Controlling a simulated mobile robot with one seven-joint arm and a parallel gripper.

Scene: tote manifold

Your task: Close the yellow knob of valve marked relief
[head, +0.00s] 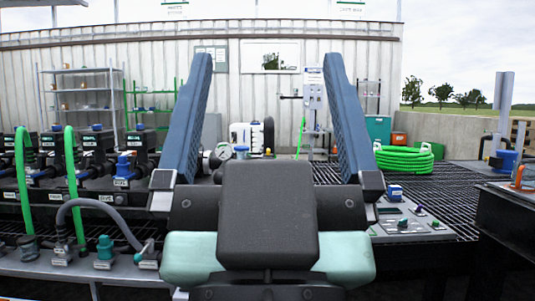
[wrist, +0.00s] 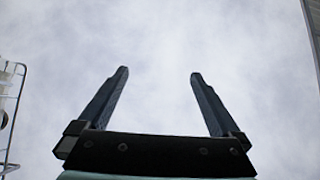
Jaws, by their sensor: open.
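My gripper (head: 266,60) fills the middle of the head view, pointing up. Its two blue-grey fingers stand wide apart with nothing between them. The wrist view also shows the gripper (wrist: 160,73) open and empty against cloudy sky. I cannot make out a yellow knob or a relief marking in either view. A row of dark valve units (head: 95,145) stands at the left, with small labels too small to read. A blue valve part (head: 123,168) shows on one of them. My gripper and arm hide the middle of the bench, and no valve is near the fingers.
Green hoses (head: 74,185) and a grey hose (head: 98,204) rise at the left front. A control panel (head: 410,222) with small knobs sits right of my gripper. A coiled green hose (head: 405,159) lies on the dark grating (head: 445,190). A white wall (head: 130,60) closes the back.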

